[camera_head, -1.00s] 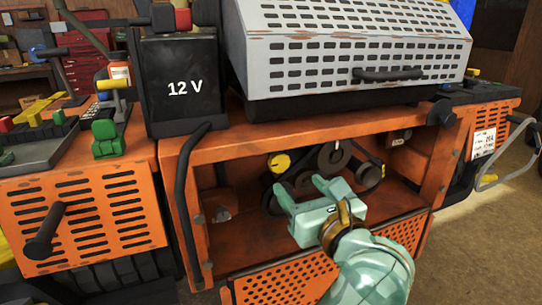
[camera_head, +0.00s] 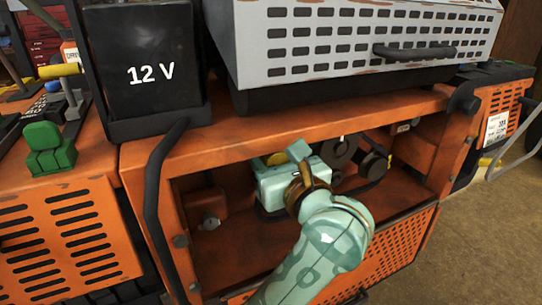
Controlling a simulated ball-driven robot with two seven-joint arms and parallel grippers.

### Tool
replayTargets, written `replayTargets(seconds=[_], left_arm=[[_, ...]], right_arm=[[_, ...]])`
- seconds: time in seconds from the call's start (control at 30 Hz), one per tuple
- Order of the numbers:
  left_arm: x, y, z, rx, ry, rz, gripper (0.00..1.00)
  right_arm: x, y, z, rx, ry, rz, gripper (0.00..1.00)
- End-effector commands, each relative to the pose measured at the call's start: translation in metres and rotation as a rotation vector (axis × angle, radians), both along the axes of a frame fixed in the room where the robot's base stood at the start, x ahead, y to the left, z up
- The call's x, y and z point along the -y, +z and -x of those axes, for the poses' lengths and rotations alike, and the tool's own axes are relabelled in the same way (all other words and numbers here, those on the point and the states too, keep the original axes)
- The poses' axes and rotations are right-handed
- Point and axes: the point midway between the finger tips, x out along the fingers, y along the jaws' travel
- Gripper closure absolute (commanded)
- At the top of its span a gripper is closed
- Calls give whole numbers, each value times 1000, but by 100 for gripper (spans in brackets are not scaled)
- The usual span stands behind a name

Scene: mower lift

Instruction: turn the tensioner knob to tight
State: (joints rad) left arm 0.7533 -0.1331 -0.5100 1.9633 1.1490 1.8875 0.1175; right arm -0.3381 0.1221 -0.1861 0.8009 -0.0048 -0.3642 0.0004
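One pale green fingertip stands up at the knob's right side. The other finger is hidden or hard to make out, so I cannot tell whether the fingers touch or grip the knob. My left gripper is not in view.
The orange frame (camera_head: 268,130) surrounds the bay above, and a dark bar (camera_head: 152,195) runs down its left side. A perforated orange panel (camera_head: 402,246) hangs low in front. A 12 V battery (camera_head: 147,65) and a grey slotted cover (camera_head: 350,38) sit above.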

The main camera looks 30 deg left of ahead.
Motion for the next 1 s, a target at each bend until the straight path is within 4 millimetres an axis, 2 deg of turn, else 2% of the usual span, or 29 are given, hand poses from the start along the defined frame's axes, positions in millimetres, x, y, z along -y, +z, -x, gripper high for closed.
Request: replayTargets(seconds=[0.03,0.13,0.17,0.5,0.57,0.8,1.0], left_arm=[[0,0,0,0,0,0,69],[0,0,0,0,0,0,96],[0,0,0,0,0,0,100],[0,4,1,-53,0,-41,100],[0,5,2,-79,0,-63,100],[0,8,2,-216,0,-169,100],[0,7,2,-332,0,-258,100]], right_arm=[[1,0,0,-1,1,1,64],[2,0,1,-1,1,2,64],[2,0,1,-1,1,2,64],[0,11,3,9,-13,-2,64],[-12,14,7,11,-36,-18,64],[-27,34,11,38,-89,-42,64],[-25,54,-1,67,-87,-42,64]])
